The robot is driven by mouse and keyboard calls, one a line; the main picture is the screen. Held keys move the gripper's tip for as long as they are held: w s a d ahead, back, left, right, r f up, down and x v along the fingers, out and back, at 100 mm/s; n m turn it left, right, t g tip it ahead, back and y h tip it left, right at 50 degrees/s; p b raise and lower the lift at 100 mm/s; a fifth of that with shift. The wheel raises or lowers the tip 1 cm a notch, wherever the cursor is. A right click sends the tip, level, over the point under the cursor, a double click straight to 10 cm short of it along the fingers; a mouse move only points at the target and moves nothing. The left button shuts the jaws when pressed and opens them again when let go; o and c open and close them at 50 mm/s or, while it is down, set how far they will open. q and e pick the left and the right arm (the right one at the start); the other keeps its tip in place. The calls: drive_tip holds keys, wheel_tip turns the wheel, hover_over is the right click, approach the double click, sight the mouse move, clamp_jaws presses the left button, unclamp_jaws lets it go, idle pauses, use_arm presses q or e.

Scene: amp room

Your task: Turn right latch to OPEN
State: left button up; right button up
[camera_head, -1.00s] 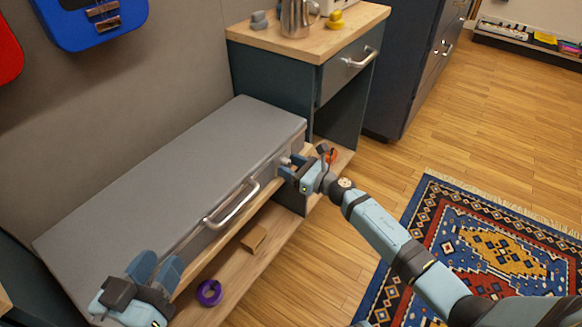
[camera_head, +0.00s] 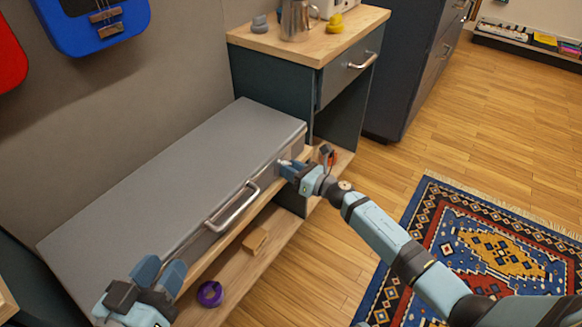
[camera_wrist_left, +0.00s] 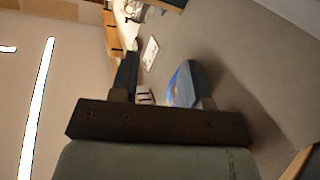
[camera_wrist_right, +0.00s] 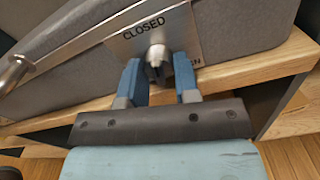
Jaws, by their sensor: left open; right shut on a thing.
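A long grey case (camera_head: 170,180) has a metal handle (camera_head: 234,208) on its front. The right latch is a metal knob (camera_wrist_right: 157,60) on a plate (camera_wrist_right: 172,24) near the case's right end. The plate reads CLOSED above the knob; "EN" shows below right, the rest of that word hidden by a finger. My right gripper (camera_head: 288,168) is shut on the latch knob, with a blue finger on each side of it in the right wrist view (camera_wrist_right: 160,82). My left gripper (camera_head: 160,275) is open and empty by the case's left front; its spread fingers show in the left wrist view (camera_wrist_left: 160,85).
The case sits on a wooden bench, with a purple ring (camera_head: 210,293) and a small wooden block (camera_head: 254,240) on the board in front. A desk (camera_head: 350,45) with a metal jug (camera_head: 296,18) stands behind on the right.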

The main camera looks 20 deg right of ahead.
drive_tip(key=m+p, duration=0.1)
drive_tip(key=m, duration=0.2)
drive_tip(key=m+p, duration=0.2)
drive_tip(key=m, duration=0.1)
drive_tip(key=shift+s+a+r+m, duration=0.1)
drive_tip(key=shift+r+m, duration=0.1)
drive_tip(key=shift+m, duration=0.1)
drive_tip(key=m+p, duration=0.3)
drive_tip(key=m, duration=0.2)
drive_tip(key=shift+r, duration=0.1)
drive_tip(key=shift+m+p, duration=0.45)
drive_tip(key=shift+m, duration=0.05)
use_arm(q)
wheel_tip(320, 180, up, 6)
drive_tip(key=a+n+t+y+p, duration=0.1)
drive_tip(key=a+t, duration=0.1)
drive_tip(key=shift+r+y, duration=0.25)
drive_tip(key=shift+y, duration=0.05)
use_arm(e)
drive_tip(key=shift+s+m, duration=0.1)
drive_tip(key=shift+m, duration=1.4)
use_arm(q)
drive_tip(key=shift+f, duration=0.1)
use_arm(e)
drive_tip(key=o, duration=0.8)
use_arm(q)
drive_tip(key=shift+d, duration=0.1)
use_arm(e)
drive_tip(key=shift+o, duration=0.2)
